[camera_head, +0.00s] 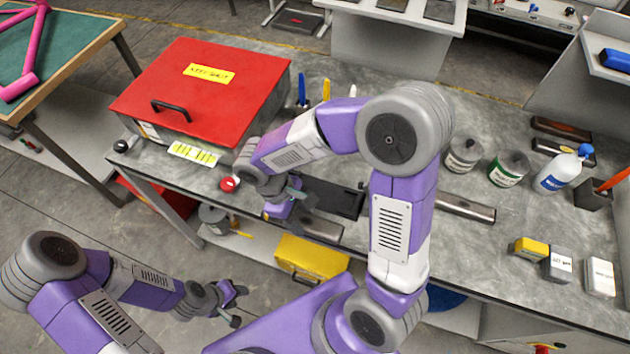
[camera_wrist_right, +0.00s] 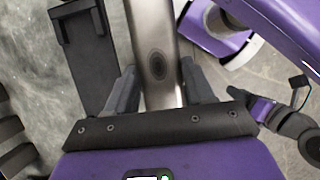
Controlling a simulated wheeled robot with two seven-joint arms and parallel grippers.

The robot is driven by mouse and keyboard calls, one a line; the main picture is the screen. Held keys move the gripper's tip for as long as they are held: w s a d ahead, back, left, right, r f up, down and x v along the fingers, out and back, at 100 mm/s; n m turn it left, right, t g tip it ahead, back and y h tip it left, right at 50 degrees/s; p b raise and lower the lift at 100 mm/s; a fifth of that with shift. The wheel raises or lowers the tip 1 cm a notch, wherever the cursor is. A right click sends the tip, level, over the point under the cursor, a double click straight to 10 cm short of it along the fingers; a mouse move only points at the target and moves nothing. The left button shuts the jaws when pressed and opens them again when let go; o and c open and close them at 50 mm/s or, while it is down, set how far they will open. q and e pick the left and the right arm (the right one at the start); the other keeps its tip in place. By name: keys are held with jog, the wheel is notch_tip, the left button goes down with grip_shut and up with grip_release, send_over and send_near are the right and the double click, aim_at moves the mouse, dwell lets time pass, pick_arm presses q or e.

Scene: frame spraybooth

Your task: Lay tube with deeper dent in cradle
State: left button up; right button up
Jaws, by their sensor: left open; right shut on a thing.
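My right gripper (camera_head: 296,213) is shut on a grey metal tube (camera_head: 324,231) near the table's front edge. In the right wrist view, the tube (camera_wrist_right: 153,25) runs between the two fingers (camera_wrist_right: 158,80) and shows a dark oval dent. A black cradle (camera_head: 338,197) lies just behind the held tube; in the wrist view the cradle (camera_wrist_right: 88,55) is to the left of the tube, apart from it and empty where visible. A second metal tube (camera_head: 466,208) lies on the table to the right, partly hidden by my right arm. My left gripper (camera_head: 232,303) is open and empty, off the table's front.
A red-lidded box (camera_head: 215,95) stands at the table's left. Cans (camera_head: 508,168), a white-and-blue bottle (camera_head: 563,170) and small boxes (camera_head: 557,263) stand at the right. A yellow case (camera_head: 310,262) sits on the lower shelf. Bare table lies between the second tube and small boxes.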

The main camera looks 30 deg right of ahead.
jog(key=w+d, duration=0.3)
jog(key=d, duration=0.1)
jog(key=w+d, duration=0.4)
jog(key=shift+w, duration=0.1)
jog(key=f, duration=0.2)
jog(key=f+b, duration=0.1)
jog(key=shift+w+d, duration=0.25)
jog(key=shift+d, duration=0.1)
jog(key=shift+f, duration=0.3)
jog(key=shift+f, duration=0.15)
jog(key=o, duration=1.2)
